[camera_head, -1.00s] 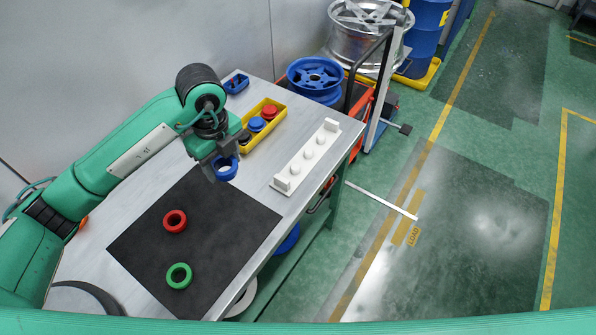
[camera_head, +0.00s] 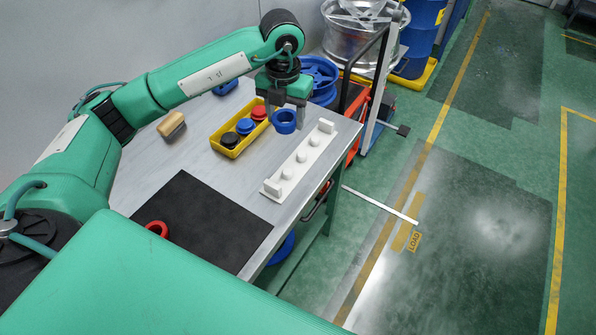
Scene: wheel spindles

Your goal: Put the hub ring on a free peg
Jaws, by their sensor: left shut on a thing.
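My left gripper (camera_head: 287,118) is shut on a blue hub ring (camera_head: 284,127) and holds it above the table. The ring shows near the far half of the white peg rack (camera_head: 273,189), slightly to its left in the picture. The rack is a long white bar with several short pegs and a raised block at each end. No ring is visible on its pegs. A red ring (camera_head: 157,228) lies on the black mat (camera_head: 205,215), partly hidden by my arm. My right gripper is out of view.
A yellow tray (camera_head: 228,152) with blue, black and red round pieces stands left of the rack. A wood-coloured block (camera_head: 171,125) and a small blue container (camera_head: 225,87) are farther left. The rack lies near the table's right edge. A blue wheel (camera_head: 320,75) stands beyond the table.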

